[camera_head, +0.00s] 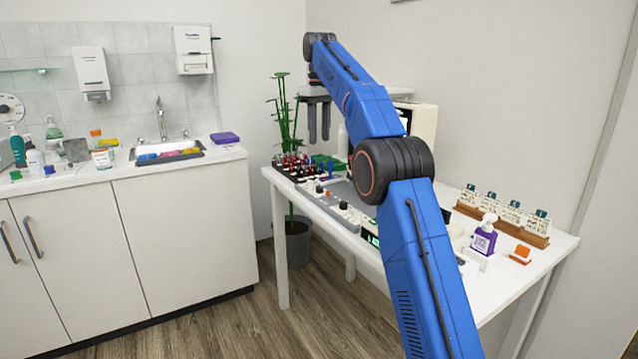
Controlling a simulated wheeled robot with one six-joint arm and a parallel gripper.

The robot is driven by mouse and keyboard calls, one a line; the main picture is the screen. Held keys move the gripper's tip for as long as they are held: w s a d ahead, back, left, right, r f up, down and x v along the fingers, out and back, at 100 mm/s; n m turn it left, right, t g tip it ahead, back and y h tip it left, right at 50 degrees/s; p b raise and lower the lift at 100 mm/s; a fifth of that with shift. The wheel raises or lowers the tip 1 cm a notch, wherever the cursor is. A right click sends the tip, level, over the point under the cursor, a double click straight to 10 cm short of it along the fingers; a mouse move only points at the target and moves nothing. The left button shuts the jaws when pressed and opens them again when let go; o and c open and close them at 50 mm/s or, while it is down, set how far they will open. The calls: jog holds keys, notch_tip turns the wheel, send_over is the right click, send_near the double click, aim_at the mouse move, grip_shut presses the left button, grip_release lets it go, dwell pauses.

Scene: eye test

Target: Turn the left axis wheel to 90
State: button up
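My gripper (319,140) hangs above the back left of the white table (535,270). Its two dark fingers point down with a gap between them and nothing visible in it. A grey panel with small knobs (345,206) lies along the table's front left edge, below and in front of the gripper. I cannot make out which part is the left axis wheel, nor any angle marking. My blue arm hides the middle of the table and part of the panel.
Several small dark red and blue items (290,165) crowd the table's left end. A wooden rack (505,225), purple bottle (484,238) and orange item (522,251) stand at the right. A whitish device (420,120) is behind my arm. A green plant (283,110) stands by the wall.

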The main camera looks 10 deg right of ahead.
aim_at(319, 187)
notch_tip(319, 187, down, 17)
jog(key=shift+r, duration=0.1)
dwell(0.7)
grip_shut()
